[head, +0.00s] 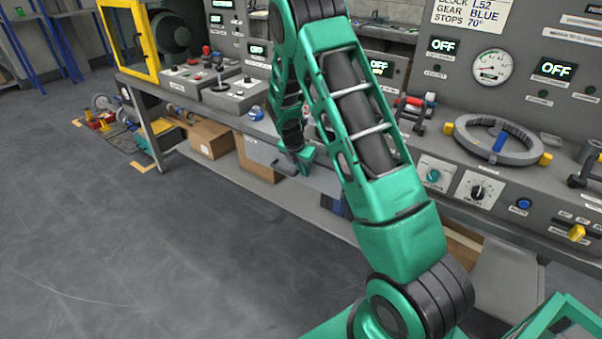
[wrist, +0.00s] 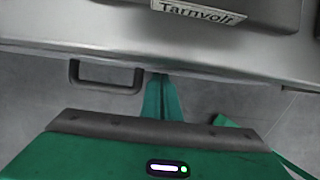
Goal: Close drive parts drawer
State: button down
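In the wrist view a dark U-shaped handle (wrist: 107,88) sticks out from a pale grey front edge, left of my fingers. I take it for a drawer handle; no label naming the drive parts drawer can be read. In the head view a grey drawer-like front (head: 262,152) hangs under the bench, left of my gripper (head: 303,160); how far it stands out I cannot tell. In the wrist view my gripper (wrist: 160,82) has its green fingers together with nothing visible between them. The fingertips reach the grey edge; whether they touch it is unclear.
The bench (head: 225,118) carries control boxes (head: 238,95) and a ring-shaped part (head: 495,140). Cardboard boxes (head: 208,139) stand on the shelf below. A labelled grey unit (wrist: 225,12) sits above the edge. Open floor (head: 130,245) lies to the left and front.

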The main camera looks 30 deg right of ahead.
jog(key=shift+d+r, duration=0.15)
jog(key=shift+d, duration=0.55)
jog(key=s+a+r, duration=0.3)
jog(key=a+r, duration=0.5)
jog(key=r, duration=0.1)
jog(key=shift+a, duration=0.2)
